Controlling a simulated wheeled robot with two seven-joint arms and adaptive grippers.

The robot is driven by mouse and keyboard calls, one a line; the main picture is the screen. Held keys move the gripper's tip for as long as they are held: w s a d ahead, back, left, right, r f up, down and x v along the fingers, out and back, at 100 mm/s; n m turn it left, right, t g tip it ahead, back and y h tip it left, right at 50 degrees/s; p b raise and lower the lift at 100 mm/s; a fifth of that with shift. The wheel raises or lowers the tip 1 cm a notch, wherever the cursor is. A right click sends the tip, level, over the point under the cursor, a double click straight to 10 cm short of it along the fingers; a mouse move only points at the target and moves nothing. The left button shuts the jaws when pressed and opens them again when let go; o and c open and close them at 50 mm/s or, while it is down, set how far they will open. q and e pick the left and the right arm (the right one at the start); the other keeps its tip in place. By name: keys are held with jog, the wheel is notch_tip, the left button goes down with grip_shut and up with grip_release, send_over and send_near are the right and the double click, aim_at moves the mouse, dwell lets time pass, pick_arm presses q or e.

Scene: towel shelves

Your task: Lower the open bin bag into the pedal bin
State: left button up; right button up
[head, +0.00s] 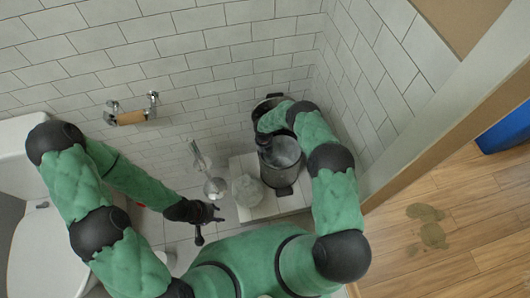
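The pedal bin (281,177) is a dark grey cylinder with black trim, standing on a white platform by the tiled wall. A dark round part, perhaps its raised lid, shows behind it, partly covered by my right arm. A pale grey, bag-like surface (286,149) shows at the bin's mouth; I cannot tell how far inside it lies. My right gripper (264,141) is at the mouth's left side, mostly hidden by my forearm, so its fingers are unclear. My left gripper (209,222) is left of the platform, its dark fingers spread apart and apparently empty.
A pale, round translucent object (247,190) sits left of the bin on the platform (292,205). A slender metallic stand (215,187) is near my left gripper. A toilet (38,245) is far left, a roll holder (131,116) on the wall. Greenish patches (428,225) mark the wooden floor right.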

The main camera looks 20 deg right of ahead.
jog(key=shift+w+r, duration=0.1)
jog(key=shift+r, duration=0.3)
notch_tip(320, 180, up, 11)
jog(key=shift+a, duration=0.25)
dwell(0.6)
jog(key=s+a+r+m+y+p, duration=0.2)
jog(key=s+a+m, duration=0.2)
jog(key=s+m, duration=0.35)
jog(key=s+a+r+m+y+p, duration=0.2)
jog(key=s+a+m, duration=0.1)
jog(key=s+m, duration=0.4)
jog(key=s+r+m+p, duration=0.1)
jog(key=s+r+m, duration=0.3)
jog(key=s+m, duration=0.3)
jog(key=s+r+m+p, duration=0.2)
jog(key=s+r+m, duration=0.3)
jog(key=m, duration=0.7)
jog(key=shift+s+a+t, duration=0.25)
jog(key=shift+s+t, duration=0.05)
jog(key=shift+s, duration=0.75)
